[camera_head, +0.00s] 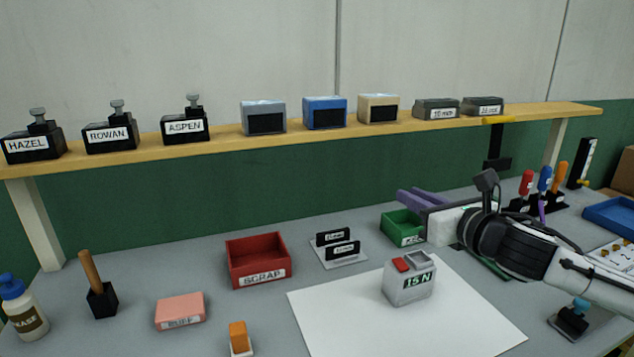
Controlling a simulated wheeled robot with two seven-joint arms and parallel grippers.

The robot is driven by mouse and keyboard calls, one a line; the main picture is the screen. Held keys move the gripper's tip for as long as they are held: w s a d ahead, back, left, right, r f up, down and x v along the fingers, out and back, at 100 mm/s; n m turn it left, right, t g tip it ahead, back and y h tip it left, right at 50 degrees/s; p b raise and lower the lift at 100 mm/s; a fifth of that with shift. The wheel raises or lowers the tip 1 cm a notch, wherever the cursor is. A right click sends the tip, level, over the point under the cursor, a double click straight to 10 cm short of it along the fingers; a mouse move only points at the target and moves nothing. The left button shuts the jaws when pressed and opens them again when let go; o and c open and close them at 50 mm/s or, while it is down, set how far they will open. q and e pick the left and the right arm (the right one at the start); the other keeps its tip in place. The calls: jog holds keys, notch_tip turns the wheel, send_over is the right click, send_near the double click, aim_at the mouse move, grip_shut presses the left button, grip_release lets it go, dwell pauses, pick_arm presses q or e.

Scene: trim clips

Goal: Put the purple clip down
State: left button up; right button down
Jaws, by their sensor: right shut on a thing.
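My right gripper (428,203) comes in from the right and hangs above the green bin (403,229) at the back of the bench. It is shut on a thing. A purple two-pronged shape, apparently the purple clip (412,197), shows at its front end, clear of the bench as far as I can see. The wrist and gripper body hide part of the hold and the bin's right side. My left gripper is not in view.
A grey "15 N" device (409,281) stands on a white sheet (335,318). A red SCRAP bin (258,262) and a small black-label stand (340,255) are to the left. Coloured-handled tools (545,180) stand in a rack at right. A wooden shelf (230,137) runs behind.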

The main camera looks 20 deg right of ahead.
jog(key=s+a+f+y, duration=0.1)
jog(key=s+a+f, duration=0.2)
jog(key=a+f, duration=0.1)
jog(key=s+a+f+n+y, duration=0.1)
jog(key=s+a+f, duration=0.2)
jog(key=a, duration=0.3)
jog(key=s+a+f+n+y, duration=0.1)
jog(key=s+a+f, duration=0.2)
jog(key=a+f, duration=0.2)
jog(key=shift+g, duration=0.3)
jog(key=shift+h, duration=0.3)
jog(key=s+a, duration=0.1)
jog(key=s, duration=0.1)
jog(key=s+f, duration=0.1)
jog(key=s, duration=0.2)
jog(key=s+a+f, duration=0.1)
jog(key=s, duration=0.1)
jog(key=shift+s+a, duration=0.2)
jog(key=shift+a, duration=0.15)
jog(key=s+d+m+h, duration=0.1)
jog(key=s, duration=0.1)
jog(key=s+d+m+h, duration=0.1)
jog(key=s, duration=0.1)
jog(key=s+d+h, duration=0.1)
jog(key=s, duration=0.2)
jog(key=shift+s+d+f+m+h, duration=0.1)
jog(key=shift+d+f+m+h, duration=0.05)
jog(key=shift+d+m+h, duration=0.2)
jog(key=shift+t, duration=0.4)
